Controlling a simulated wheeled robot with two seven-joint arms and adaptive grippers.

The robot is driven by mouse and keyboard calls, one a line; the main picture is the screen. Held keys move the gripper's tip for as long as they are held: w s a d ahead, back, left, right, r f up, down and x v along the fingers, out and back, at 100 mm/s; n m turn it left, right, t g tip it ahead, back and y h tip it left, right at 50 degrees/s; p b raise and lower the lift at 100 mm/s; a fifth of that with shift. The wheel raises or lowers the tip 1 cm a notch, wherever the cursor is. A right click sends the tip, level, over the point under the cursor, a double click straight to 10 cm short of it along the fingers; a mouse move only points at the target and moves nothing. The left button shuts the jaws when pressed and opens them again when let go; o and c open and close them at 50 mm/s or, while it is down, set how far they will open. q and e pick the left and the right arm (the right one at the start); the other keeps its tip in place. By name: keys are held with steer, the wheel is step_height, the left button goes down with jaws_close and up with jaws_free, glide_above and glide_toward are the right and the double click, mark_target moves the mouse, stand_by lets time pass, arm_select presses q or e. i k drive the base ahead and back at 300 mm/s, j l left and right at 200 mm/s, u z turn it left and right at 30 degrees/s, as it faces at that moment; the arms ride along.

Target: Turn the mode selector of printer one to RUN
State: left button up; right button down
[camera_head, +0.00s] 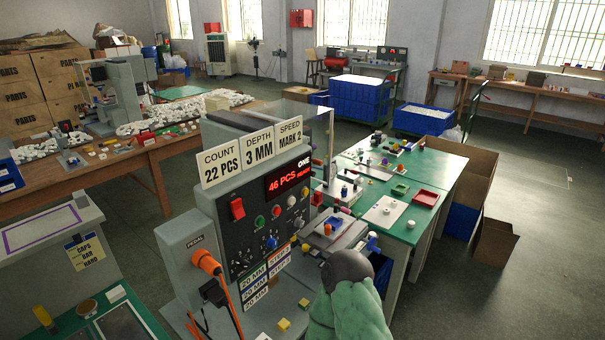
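Printer one (222,215) is the grey machine in the middle, marked ONE by its red lit display (289,179), which reads 46 PCS and a smaller word that looks like READY. Its dark front panel has a red rocker switch (237,209), a green button (260,222), a red button (276,211), a pale knob (292,201) and a blue knob (272,242). I cannot tell which control is the mode selector or where it points; the small lettering is unreadable.
A green, rounded shape with a dark grey top (347,268) stands close before the printer's right side. An orange plug and cable (206,262) hang at its left. A green worktable (425,200) with small parts is behind right. Open floor (525,255) lies right.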

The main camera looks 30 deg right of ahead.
mark_target(299, 222)
steer(key=l+z, duration=0.25)
steer(key=z, duration=0.15)
steer(key=l+z, duration=0.35)
